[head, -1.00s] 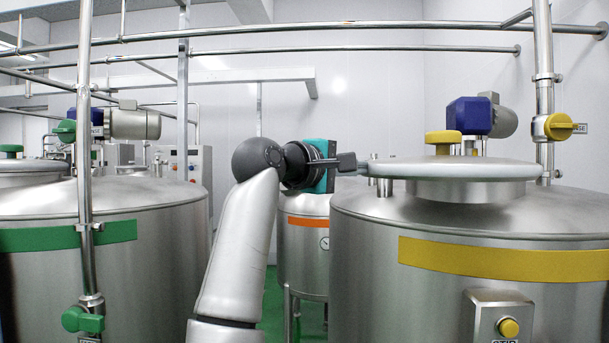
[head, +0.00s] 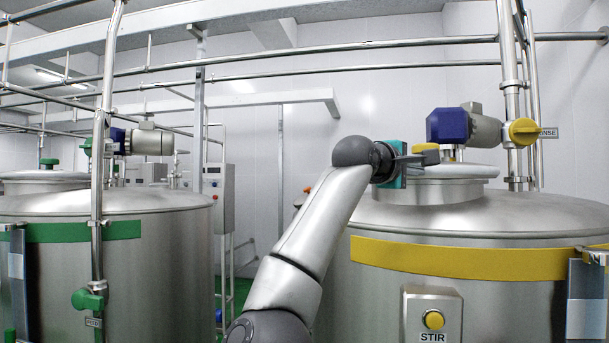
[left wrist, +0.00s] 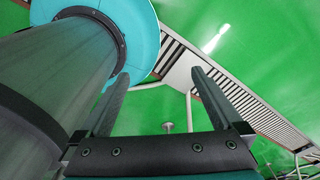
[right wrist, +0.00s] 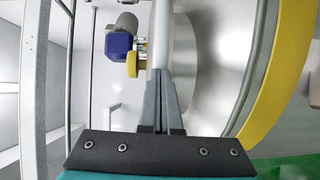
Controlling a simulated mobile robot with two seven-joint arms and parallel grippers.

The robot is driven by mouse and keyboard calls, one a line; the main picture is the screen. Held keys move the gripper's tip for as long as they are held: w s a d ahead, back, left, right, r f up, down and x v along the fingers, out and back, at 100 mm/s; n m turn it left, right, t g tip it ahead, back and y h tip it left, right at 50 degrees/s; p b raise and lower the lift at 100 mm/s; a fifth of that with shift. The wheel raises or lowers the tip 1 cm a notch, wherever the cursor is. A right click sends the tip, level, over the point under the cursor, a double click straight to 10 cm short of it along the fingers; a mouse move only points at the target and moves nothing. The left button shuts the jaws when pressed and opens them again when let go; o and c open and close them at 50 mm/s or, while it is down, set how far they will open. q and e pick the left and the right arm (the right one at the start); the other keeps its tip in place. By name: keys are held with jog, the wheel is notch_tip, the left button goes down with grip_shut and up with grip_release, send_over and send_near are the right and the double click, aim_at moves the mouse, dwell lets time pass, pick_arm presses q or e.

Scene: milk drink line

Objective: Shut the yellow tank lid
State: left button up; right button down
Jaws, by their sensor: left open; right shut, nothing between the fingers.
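The yellow-banded tank (head: 480,222) stands at right in the head view. Its round grey lid (head: 465,171) looks level over the raised neck (head: 430,192); I cannot tell whether a thin gap remains. A yellow knob (head: 425,147) is on the lid's upper side. My right gripper (head: 424,158) is shut and empty at the lid's left part. In the right wrist view the lid (right wrist: 161,30) shows edge-on, with the shut fingertips (right wrist: 160,72) at its rim; contact is unclear. My left gripper (left wrist: 160,74) is open and empty in the left wrist view, above green floor.
A blue-and-grey motor (head: 450,125) and a yellow valve handle (head: 522,132) on a vertical pipe stand behind the lid. A STIR button box (head: 432,315) is on the tank's front. A green-banded tank (head: 160,240) stands at left. Pipes cross overhead.

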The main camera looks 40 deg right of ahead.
aim_at(443, 169)
jog(key=d, duration=0.2)
jog(key=s+d, duration=0.1)
jog(key=d, duration=0.5)
jog(key=shift+s+d+r+p, duration=0.1)
jog(key=shift+s+p, duration=0.3)
jog(key=shift+d, duration=0.4)
pick_arm(q)
jog(key=shift+w+a+r, duration=0.15)
jog(key=shift+a+r, duration=0.1)
jog(key=shift+r, duration=0.2)
jog(key=shift+d, duration=0.1)
pick_arm(e)
jog(key=shift+s+d, duration=0.1)
pick_arm(q)
jog(key=shift+s+f, duration=0.1)
jog(key=shift+s, duration=0.1)
